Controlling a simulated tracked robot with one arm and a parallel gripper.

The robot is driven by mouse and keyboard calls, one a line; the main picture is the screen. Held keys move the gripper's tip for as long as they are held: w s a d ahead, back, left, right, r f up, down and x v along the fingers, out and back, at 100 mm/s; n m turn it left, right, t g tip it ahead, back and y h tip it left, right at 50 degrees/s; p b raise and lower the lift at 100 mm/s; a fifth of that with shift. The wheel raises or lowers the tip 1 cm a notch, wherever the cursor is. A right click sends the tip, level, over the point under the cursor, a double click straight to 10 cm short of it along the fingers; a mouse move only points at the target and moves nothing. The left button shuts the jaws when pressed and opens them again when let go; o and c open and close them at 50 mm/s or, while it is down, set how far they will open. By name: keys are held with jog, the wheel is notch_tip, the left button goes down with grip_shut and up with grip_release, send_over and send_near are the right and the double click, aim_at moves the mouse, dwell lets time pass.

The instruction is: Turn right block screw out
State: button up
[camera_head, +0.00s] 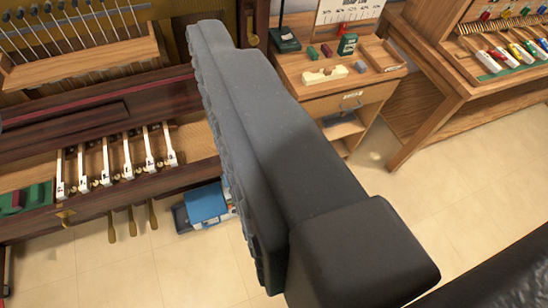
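A dark grey part of my gripper (265,130) fills the middle of the view, running from the lower right up to the top. Its ridged side faces left, and a second fingertip cannot be made out. I see nothing held, but cannot tell whether it is open or shut. An opened piano (100,212) stands at the left, with several white keys (126,158) on its key bed. A small brass fitting (65,214) sits on its front rail at the left. I cannot make out the right block or its screw; my gripper hides part of the piano's right side.
A wooden cabinet (345,98) and a workbench (470,80) stand right. Tiled floor (420,190) is clear at lower right.

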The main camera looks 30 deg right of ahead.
jog(key=w+d+f+h+b, duration=0.1)
jog(key=w+d+f, duration=0.5)
jog(key=w+f, duration=0.3)
jog(key=w+d+f+n+b, duration=0.1)
jog(key=w+d+f+b, duration=0.1)
jog(key=w+d+f, duration=0.65)
jog(key=w+d+f+h+b, duration=0.1)
jog(key=w+d+f, duration=0.2)
jog(key=w+f, duration=0.7)
jog(key=d+f+t+y+b, duration=0.1)
jog(key=d+f, duration=0.2)
jog(key=f, duration=1)
jog(key=d+f+b, duration=0.1)
jog(key=d+f, duration=0.1)
jog(key=f, duration=1.1)
jog(key=s+d+f+t+y+b, duration=0.1)
jog(key=s+f, duration=0.2)
jog(key=f, duration=0.6)
jog(key=s+d+f+t+y+b, duration=0.15)
jog(key=s+f, duration=0.25)
jog(key=f, duration=0.6)
jog(key=w+a+b, duration=0.1)
jog(key=w+b, duration=0.2)
jog(key=w, duration=1)
jog(key=shift+w+a+m+g+h, duration=0.2)
jog(key=shift+w+m+g+h, duration=0.1)
jog(key=shift+w+g+h, duration=0.15)
jog(key=shift+r, duration=0.1)
